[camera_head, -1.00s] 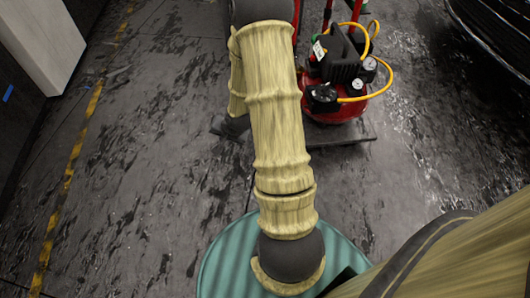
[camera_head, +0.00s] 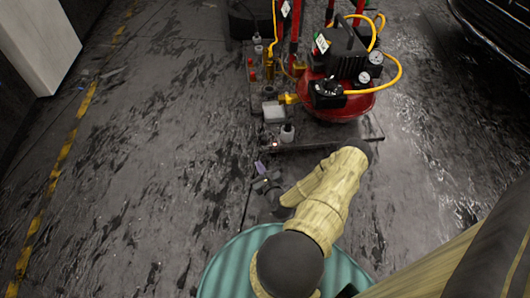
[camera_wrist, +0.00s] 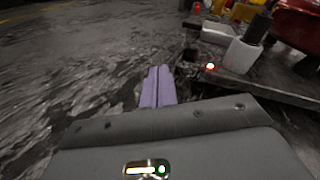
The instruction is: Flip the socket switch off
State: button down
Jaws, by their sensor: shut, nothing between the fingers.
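A small glowing red light (camera_head: 275,145), which looks like the lit socket switch, sits at the near left edge of a low dark platform (camera_head: 340,138). In the wrist view the red light (camera_wrist: 210,67) is ahead and right of the fingertips, beside a dark block. The switch's shape and position are too small to tell. My gripper (camera_head: 260,167) is left of and nearer than the light, apart from it. Its two lavender fingers (camera_wrist: 158,87) are shut together with nothing between them.
A red compressor (camera_head: 340,95) with yellow hoses stands on the platform. A white bottle (camera_head: 287,133) and a white box (camera_head: 273,111) stand close to the light. The dark floor to the left is clear.

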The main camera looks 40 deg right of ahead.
aim_at(264, 142)
jog(key=s+f+m+h, duration=0.1)
jog(key=m, duration=0.1)
jog(key=s+d+f+m+h, duration=0.1)
jog(key=m+h, duration=0.1)
jog(key=s+d+f+m+h+b, duration=0.1)
jog(key=m, duration=0.1)
jog(key=shift+s+m+h, duration=0.25)
jog(key=shift+m+h, duration=0.05)
jog(key=shift+w, duration=0.1)
jog(key=b+x, duration=0.4)
jog(key=x, duration=0.9)
jog(key=shift+w+f+b, duration=0.1)
jog(key=shift+f+b, duration=0.15)
jog(key=shift+b, duration=0.05)
jog(key=shift+w+d, duration=0.2)
jog(key=shift+w, duration=0.05)
jog(key=shift+d, duration=0.1)
